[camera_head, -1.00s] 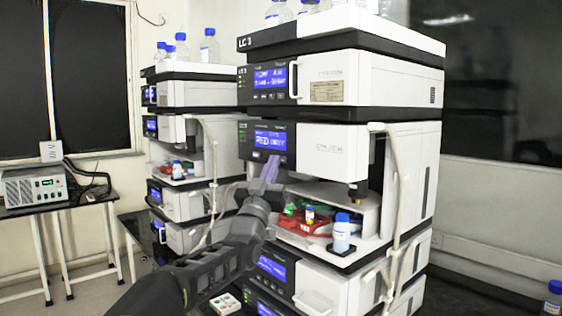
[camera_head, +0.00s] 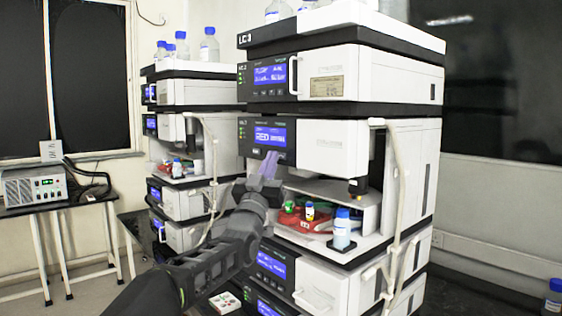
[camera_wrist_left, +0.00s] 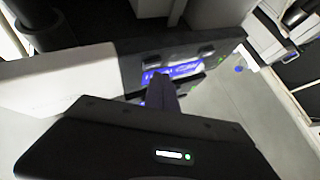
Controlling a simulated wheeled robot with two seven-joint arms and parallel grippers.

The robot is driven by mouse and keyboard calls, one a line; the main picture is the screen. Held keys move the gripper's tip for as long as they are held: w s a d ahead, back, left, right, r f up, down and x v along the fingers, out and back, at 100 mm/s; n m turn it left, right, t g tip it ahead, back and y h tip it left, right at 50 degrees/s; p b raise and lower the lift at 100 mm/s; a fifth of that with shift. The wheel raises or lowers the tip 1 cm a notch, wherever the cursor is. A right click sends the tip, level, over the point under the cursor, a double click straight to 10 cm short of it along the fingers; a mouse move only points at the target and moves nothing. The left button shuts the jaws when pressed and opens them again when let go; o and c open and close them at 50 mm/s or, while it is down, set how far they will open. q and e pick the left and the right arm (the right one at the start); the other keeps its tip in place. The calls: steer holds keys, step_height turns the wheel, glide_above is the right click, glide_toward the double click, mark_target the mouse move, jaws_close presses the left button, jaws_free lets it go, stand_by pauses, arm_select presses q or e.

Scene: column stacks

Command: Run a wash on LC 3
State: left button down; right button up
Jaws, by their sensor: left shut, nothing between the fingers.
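The stack labelled LC 3 (camera_head: 345,38) stands at the centre of the head view. Its upper module has a lit blue display (camera_head: 270,74) with small buttons below it. The module below has another lit blue display (camera_head: 267,132). My left gripper (camera_head: 268,167) is shut and empty, its purplish fingers just below and in front of this second display. In the left wrist view the fingers (camera_wrist_left: 162,92) overlap the lower edge of a blue display (camera_wrist_left: 172,71); contact cannot be told. The small display text is not clearly legible. My right gripper is not in view.
An open bay holds a red tray (camera_head: 300,223) with small vials, and a blue-capped bottle (camera_head: 342,230) stands at its front. Pale tubing (camera_head: 398,190) hangs down the front right. A second stack (camera_head: 190,92) stands behind left. Bottles stand on top of both stacks.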

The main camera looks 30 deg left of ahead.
arm_select(q)
steer(key=shift+s+a, duration=0.1)
steer(key=shift+s, duration=0.15)
steer(key=shift+s+a+b, duration=0.25)
steer(key=shift+s+b, duration=0.5)
steer(key=shift+s, duration=0.05)
steer(key=shift+s+a+b, duration=0.2)
steer(key=shift+s+b, duration=0.6)
steer(key=shift+s+a+b, duration=0.25)
steer(key=shift+s+b, duration=0.5)
steer(key=shift+s, duration=0.05)
